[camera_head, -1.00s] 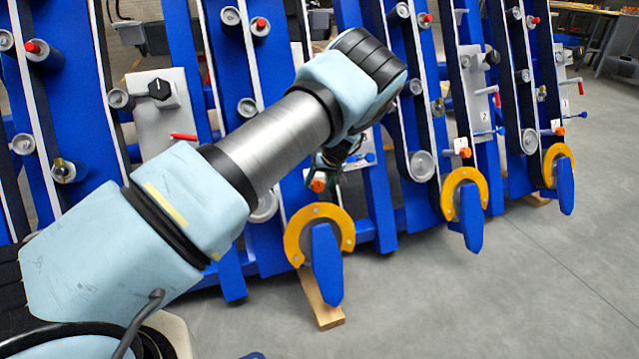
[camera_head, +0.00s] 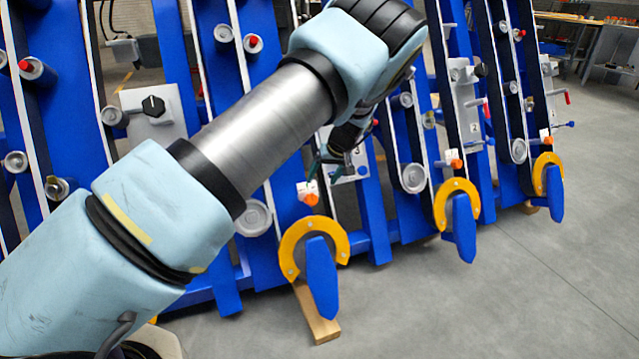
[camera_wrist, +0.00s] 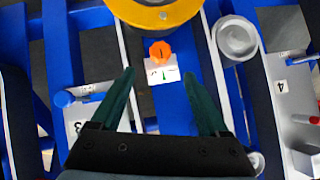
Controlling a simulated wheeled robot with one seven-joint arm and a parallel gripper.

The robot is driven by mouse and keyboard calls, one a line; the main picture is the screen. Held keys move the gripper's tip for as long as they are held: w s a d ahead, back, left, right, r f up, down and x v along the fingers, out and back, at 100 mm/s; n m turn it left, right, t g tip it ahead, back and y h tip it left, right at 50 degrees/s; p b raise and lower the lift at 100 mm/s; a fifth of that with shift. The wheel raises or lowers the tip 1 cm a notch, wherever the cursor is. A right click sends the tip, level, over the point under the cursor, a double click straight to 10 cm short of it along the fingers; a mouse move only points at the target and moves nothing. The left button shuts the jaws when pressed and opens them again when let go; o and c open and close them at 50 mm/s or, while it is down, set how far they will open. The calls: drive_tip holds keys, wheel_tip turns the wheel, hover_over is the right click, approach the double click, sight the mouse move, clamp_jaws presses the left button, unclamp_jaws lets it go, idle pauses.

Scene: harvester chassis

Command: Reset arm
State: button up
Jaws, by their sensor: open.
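My arm reaches from the lower left to the upper middle of the head view, in front of the blue harvester chassis (camera_head: 172,60). My gripper (camera_head: 318,172) hangs below the wrist and is partly hidden by it in that view. In the wrist view my gripper (camera_wrist: 160,85) shows two dark green fingers spread apart with nothing held between them. Beyond the fingertips is an orange knob (camera_wrist: 160,51) on a white plate (camera_wrist: 170,74), fixed to a blue beam. The knob also shows in the head view (camera_head: 308,196) close to the gripper. I cannot tell the exact gap.
Yellow rings with blue pointed plates stand low on the chassis, the nearest yellow ring (camera_head: 290,250) below my gripper. A wooden block (camera_head: 318,318) lies on the floor under it. The grey floor (camera_head: 560,270) at the right is clear. A workbench (camera_head: 585,40) stands far back right.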

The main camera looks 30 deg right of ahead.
drive_tip(key=shift+a+r, duration=0.1)
drive_tip(key=shift+r, duration=0.05)
idle(0.4)
drive_tip(key=w+a+r+n+g, duration=0.15)
drive_tip(key=a+r, duration=0.25)
drive_tip(key=a, duration=0.8)
drive_tip(key=w+a+r+n+g, duration=0.15)
drive_tip(key=a+r, duration=0.25)
drive_tip(key=a, duration=0.9)
drive_tip(key=s+a+r+h, duration=0.1)
drive_tip(key=s+a+r, duration=0.3)
drive_tip(key=s+a, duration=0.6)
drive_tip(key=s+a+r, duration=0.3)
drive_tip(key=s+a, duration=0.5)
drive_tip(key=a, duration=0.3)
wheel_tip(320, 180, up, 26)
drive_tip(key=p, duration=2.5)
drive_tip(key=shift+f+m+p, duration=0.25)
drive_tip(key=shift+m+p, duration=0.05)
drive_tip(key=shift+m, duration=0.1)
